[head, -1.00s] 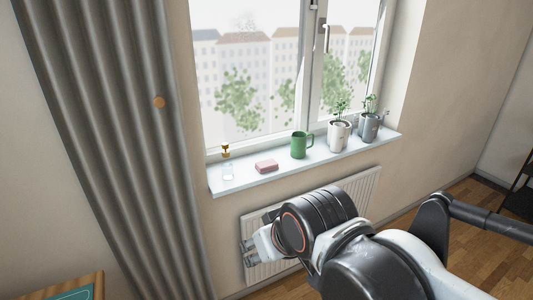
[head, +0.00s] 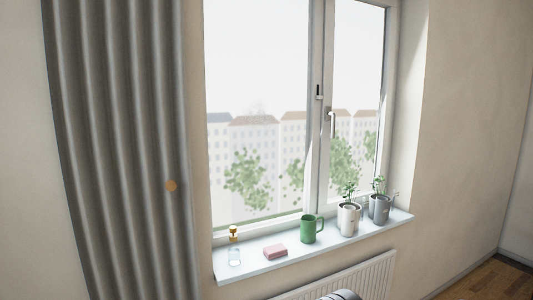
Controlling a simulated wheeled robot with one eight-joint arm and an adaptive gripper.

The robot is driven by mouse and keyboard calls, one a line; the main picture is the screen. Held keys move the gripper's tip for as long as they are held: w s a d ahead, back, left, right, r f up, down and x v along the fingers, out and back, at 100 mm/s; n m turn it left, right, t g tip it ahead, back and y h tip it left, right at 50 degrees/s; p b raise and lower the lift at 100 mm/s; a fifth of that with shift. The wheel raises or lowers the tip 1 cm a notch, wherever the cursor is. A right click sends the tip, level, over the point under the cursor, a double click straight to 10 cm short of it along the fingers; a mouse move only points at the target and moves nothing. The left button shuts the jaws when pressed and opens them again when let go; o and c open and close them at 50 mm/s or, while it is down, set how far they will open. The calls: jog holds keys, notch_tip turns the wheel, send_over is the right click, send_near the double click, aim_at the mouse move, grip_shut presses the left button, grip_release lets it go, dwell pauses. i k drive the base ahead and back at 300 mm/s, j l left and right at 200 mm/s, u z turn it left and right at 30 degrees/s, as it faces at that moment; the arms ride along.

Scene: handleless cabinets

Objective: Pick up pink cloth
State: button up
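A small pink folded cloth (head: 275,251) lies on the white window sill (head: 330,248) in the head view, between a clear bottle and a green mug.
A clear bottle with a gold top (head: 234,247) stands left of the cloth. A green mug (head: 310,229) and two potted plants (head: 348,218) stand to its right. A grey curtain (head: 125,150) hangs at the left, and a radiator (head: 365,278) is below the sill.

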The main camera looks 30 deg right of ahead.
aim_at(278, 250)
jog(key=i+l, duration=1.4)
jog(key=l, duration=0.15)
